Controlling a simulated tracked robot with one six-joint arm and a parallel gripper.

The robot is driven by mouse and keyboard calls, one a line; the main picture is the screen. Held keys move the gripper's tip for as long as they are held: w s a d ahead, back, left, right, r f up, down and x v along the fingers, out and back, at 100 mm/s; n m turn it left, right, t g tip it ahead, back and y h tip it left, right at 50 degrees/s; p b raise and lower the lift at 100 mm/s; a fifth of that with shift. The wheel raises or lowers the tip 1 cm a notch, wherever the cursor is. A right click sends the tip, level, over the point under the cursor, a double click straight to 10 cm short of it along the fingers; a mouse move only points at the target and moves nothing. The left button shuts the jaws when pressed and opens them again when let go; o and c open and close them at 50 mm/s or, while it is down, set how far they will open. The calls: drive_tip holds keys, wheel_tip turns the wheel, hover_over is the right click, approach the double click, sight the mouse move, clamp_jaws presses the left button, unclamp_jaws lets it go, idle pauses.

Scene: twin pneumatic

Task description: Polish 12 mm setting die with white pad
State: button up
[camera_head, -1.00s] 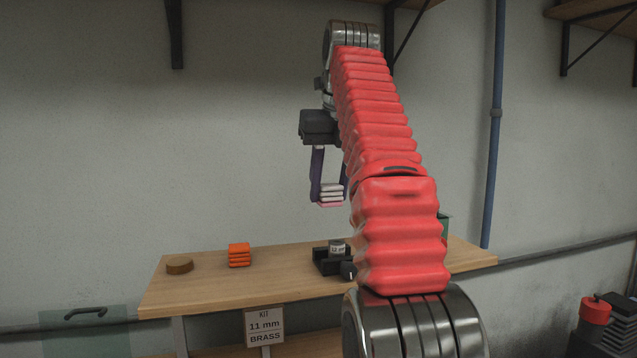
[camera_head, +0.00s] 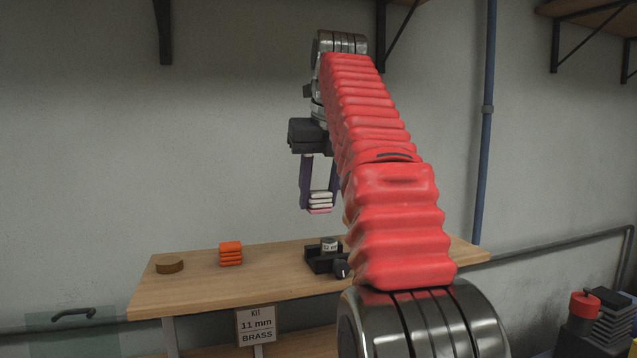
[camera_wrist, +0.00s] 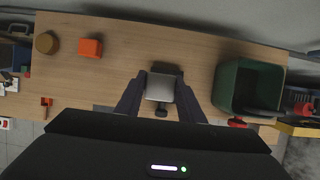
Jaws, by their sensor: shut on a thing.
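The white pad (camera_head: 320,202), a ribbed block with a pink lower face, is held between the purple fingers of my gripper (camera_head: 319,198). In the wrist view the pad (camera_wrist: 160,87) fills the space between the fingertips. My gripper is shut on it and hangs in the air above the bench. Below it, a small grey labelled die (camera_head: 329,245) sits upright in a black clamp (camera_head: 318,262) with a round knob. The die's label is too small to read surely. The pad is clear of the die, and in the wrist view it hides the die.
An orange ribbed pad (camera_head: 231,254) and a round brown piece (camera_head: 170,265) lie on the left of the wooden bench (camera_head: 215,287). A green bin (camera_wrist: 232,77) stands right of the clamp. A sign (camera_head: 256,326) reading "KIT 11 mm BRASS" is at the bench front.

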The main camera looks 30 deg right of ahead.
sight(320, 213)
drive_tip(key=shift+f, duration=2.8)
drive_tip(key=shift+s+d+f, duration=0.1)
drive_tip(key=shift+d+f, duration=0.15)
drive_tip(key=shift+d, duration=0.2)
drive_tip(key=shift+c, duration=0.4)
drive_tip(key=shift+s+d, duration=0.2)
drive_tip(key=shift+d, duration=0.6)
drive_tip(key=shift+s+d, duration=0.2)
drive_tip(key=shift+d, duration=0.6)
drive_tip(key=shift+a, duration=0.2)
drive_tip(key=shift+w+a, duration=0.25)
drive_tip(key=shift+a, duration=0.7)
drive_tip(key=shift+w+a, duration=0.25)
drive_tip(key=shift+a, duration=0.7)
drive_tip(key=shift+r, duration=2.65)
drive_tip(key=shift+w+d+r, duration=0.1)
drive_tip(key=shift+r, duration=1.3)
drive_tip(key=shift+s, duration=0.2)
